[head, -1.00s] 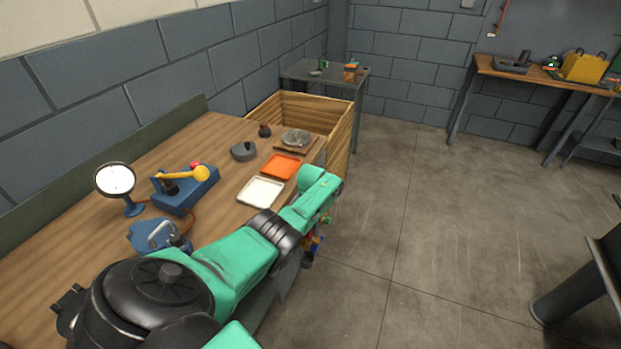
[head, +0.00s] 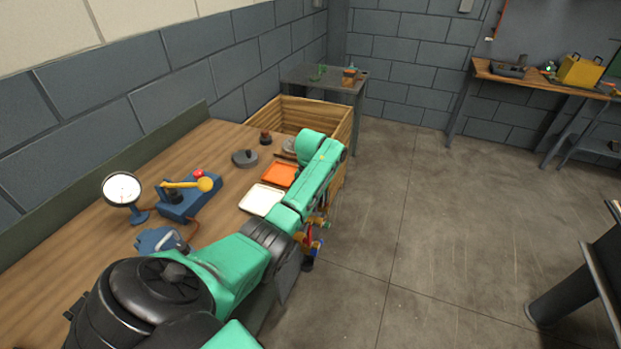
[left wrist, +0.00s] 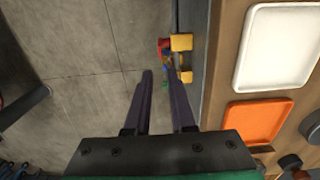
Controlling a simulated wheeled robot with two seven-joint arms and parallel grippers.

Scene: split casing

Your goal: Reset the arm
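My left arm (head: 245,262) reaches from the lower left of the head view along the workbench's front edge. Its gripper is hidden there behind the forearm and wrist. In the left wrist view my left gripper (left wrist: 164,82) has its two dark fingers apart with nothing between them. It hangs over the floor beside the bench edge. Colourful parts (left wrist: 168,50) on the bench's front side show near the right finger; they also show below the arm in the head view (head: 314,242). My right gripper is not in view.
The wooden workbench (head: 75,235) bears a white tray (head: 262,200), an orange tray (head: 280,174), a blue lever fixture (head: 190,203) and a round gauge (head: 122,188). A wooden crate (head: 335,120) stands beyond. Open floor (head: 400,240) lies to the right.

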